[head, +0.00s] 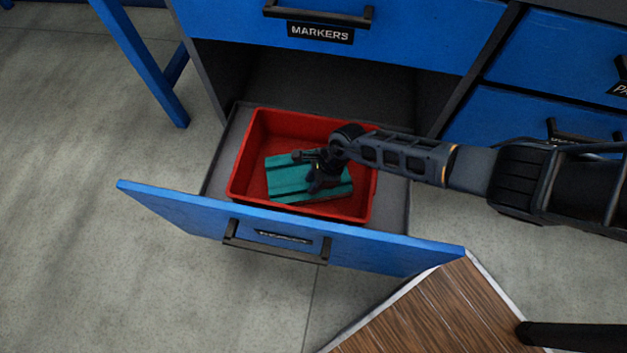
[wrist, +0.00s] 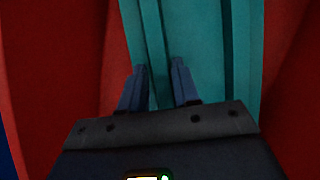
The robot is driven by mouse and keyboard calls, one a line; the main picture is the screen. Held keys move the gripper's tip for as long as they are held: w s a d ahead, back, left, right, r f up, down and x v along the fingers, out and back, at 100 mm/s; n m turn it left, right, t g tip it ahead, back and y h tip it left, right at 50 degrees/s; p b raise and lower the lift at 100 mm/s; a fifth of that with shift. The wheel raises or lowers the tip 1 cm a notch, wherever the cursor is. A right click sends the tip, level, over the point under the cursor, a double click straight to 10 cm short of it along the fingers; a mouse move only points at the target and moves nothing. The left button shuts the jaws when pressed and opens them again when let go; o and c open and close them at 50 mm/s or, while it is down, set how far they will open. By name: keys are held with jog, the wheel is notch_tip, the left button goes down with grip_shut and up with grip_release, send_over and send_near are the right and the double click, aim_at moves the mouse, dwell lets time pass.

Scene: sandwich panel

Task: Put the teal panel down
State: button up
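The teal panel (head: 290,179) is inside the red tray (head: 240,175), with its raised ribs running lengthwise. It looks nearly flat, close to the tray floor; I cannot tell if all of it rests there. My gripper (head: 318,172) is over the panel's middle and hides part of it. In the wrist view, the two fingers (wrist: 159,82) stand partly closed on either side of a rib of the teal panel (wrist: 205,45), and look shut on it. The fingertips' contact is dark and hard to see.
The tray sits in an open drawer whose blue front (head: 180,208) faces the near side. The cabinet with a MARKERS drawer (head: 400,30) is behind. My arm reaches in from the right. A wooden surface (head: 430,310) is at lower right.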

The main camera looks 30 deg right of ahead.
jog(key=o, duration=0.3)
jog(key=shift+o, duration=0.2)
jog(key=p+v, duration=0.7)
jog(key=v, duration=0.5)
jog(key=shift+p, duration=0.35)
